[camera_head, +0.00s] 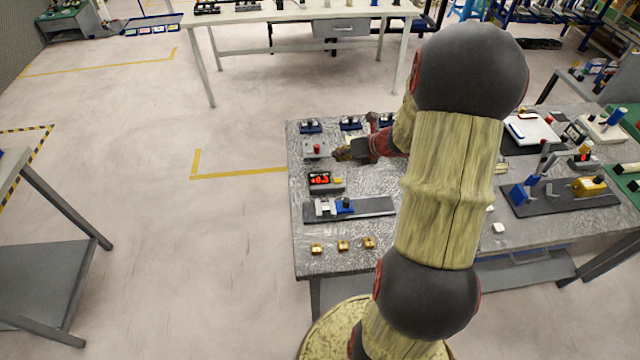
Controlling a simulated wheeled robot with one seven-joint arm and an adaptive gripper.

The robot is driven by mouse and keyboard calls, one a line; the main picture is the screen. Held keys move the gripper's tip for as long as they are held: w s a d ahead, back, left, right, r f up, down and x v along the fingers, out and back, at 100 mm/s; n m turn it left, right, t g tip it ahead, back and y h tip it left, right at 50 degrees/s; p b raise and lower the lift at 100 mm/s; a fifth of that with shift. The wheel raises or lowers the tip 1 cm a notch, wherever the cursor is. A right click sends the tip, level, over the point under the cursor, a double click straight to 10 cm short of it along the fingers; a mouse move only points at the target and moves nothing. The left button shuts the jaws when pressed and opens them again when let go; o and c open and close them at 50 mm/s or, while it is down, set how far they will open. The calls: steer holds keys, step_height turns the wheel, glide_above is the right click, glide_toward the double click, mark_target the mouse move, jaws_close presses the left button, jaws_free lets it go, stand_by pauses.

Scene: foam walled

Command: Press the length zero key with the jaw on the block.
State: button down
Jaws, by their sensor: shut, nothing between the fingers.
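A small dark readout box (325,181) with red digits, about +0.3, sits on the left part of the metal table. A yellow key (338,181) is on its right side; I cannot read its label. In front of it, a dark rail (375,207) carries a pale jaw piece (322,208) and a blue slide (345,206) with a black knob. Whether the jaw touches a block is too small to tell. My gripper (340,154) is shut and empty, behind the readout and close to the right of a grey box with a red button (316,148).
Several small blue-based fixtures (311,126) line the table's back edge. Brass-coloured blocks (342,245) lie along the front. My arm hides the table's middle. More devices stand to the right, including a white plate (533,131) and a yellow piece (589,186).

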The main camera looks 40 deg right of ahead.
steer(key=m, duration=0.1)
steer(key=d+m, duration=0.1)
steer(key=m, duration=0.1)
steer(key=shift+w+r, duration=0.1)
steer(key=shift+r, duration=0.05)
stand_by(0.3)
steer(key=b, duration=0.8)
glide_above(340, 179)
step_height(340, 179, down, 8)
steer(key=shift+r, duration=0.2)
steer(key=shift+f, duration=0.6)
steer(key=shift+f, duration=0.1)
steer(key=shift+f+b, duration=0.3)
steer(key=shift+b, duration=0.05)
